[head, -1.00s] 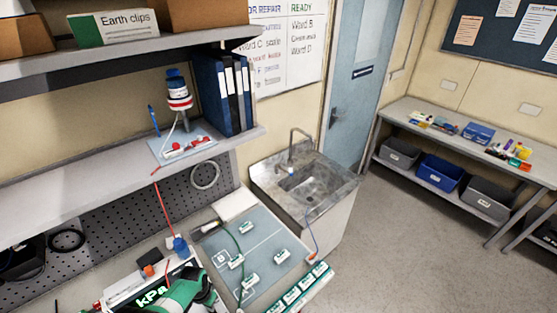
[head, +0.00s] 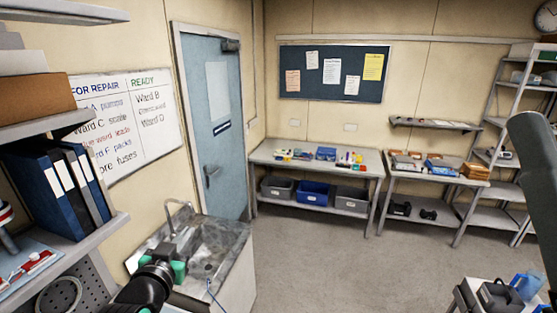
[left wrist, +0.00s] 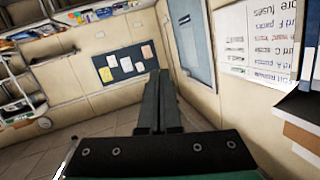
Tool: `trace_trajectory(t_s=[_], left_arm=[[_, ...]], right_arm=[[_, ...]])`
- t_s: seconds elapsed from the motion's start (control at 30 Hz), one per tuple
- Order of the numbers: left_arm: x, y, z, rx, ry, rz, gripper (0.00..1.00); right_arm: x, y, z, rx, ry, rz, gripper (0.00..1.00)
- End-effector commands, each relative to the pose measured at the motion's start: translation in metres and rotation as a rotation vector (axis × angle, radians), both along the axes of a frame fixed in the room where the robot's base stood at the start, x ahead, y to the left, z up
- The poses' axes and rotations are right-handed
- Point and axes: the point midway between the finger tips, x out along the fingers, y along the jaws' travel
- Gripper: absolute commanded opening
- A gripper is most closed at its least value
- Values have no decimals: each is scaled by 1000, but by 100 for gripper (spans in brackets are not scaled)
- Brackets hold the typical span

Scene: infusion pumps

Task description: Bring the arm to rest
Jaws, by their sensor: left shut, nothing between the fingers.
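My left arm enters the head view at the bottom left, black with green parts. Its green and black end (head: 172,268) is in front of the grey sink, raised and apart from it as far as I can tell. In the left wrist view the two dark fingers of my left gripper (left wrist: 159,82) lie side by side, shut, with nothing between them. They point toward the far wall with the door and notice board. My right gripper is in neither view.
The sink (head: 205,245) with its tap is close to the left arm. The shelf with blue binders (head: 50,195) is at the left. A workbench (head: 318,160) with bins stands along the far wall. The floor (head: 330,260) in the middle is clear.

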Motion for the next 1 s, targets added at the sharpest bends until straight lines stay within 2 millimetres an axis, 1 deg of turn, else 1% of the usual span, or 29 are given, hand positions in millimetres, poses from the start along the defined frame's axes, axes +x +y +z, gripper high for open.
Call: trace_trajectory(t_s=[0.03, 0.07, 0.1, 0.17, 0.2, 0.27, 0.3, 0.37, 0.4, 0.43, 0.5, 0.6, 0.63, 0.77, 0.87, 0.97, 1.0], left_arm=[[-10, -13, 45, -5, -105, -19, 0], [-18, -20, 70, -10, -166, -29, 0], [-31, -27, 103, -19, -248, -40, 0], [-56, -38, 149, -33, -369, -60, 0], [-75, -44, 178, -44, -452, -71, 0], [-109, -50, 219, -63, -575, -88, 0], [-133, -52, 243, -74, -655, -98, 0], [-169, -52, 272, -92, -765, -107, 0], [-191, -51, 287, -102, -829, -112, 0], [-207, -50, 296, -109, -872, -116, 0], [-235, -49, 310, -125, -948, -125, 0], [-258, -48, 320, -145, -1007, -135, 0], [-261, -48, 321, -158, -1015, -140, 0], [-258, -47, 318, -178, -1010, -145, 0], [-258, -47, 304, -177, -1009, -145, 0], [-258, -47, 274, -177, -1008, -145, 0], [-258, -47, 257, -176, -1008, -146, 0]], right_arm=[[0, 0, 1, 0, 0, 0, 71], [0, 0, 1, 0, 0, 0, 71], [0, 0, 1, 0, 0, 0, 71], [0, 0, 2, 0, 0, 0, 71], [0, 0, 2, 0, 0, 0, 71], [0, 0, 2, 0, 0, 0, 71], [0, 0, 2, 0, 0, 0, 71], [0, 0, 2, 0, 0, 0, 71], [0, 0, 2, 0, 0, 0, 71], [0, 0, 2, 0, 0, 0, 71], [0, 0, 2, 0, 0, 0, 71], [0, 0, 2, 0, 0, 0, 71], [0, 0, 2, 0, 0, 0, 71], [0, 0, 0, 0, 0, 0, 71], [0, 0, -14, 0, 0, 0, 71], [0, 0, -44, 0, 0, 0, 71], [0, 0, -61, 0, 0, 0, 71]])
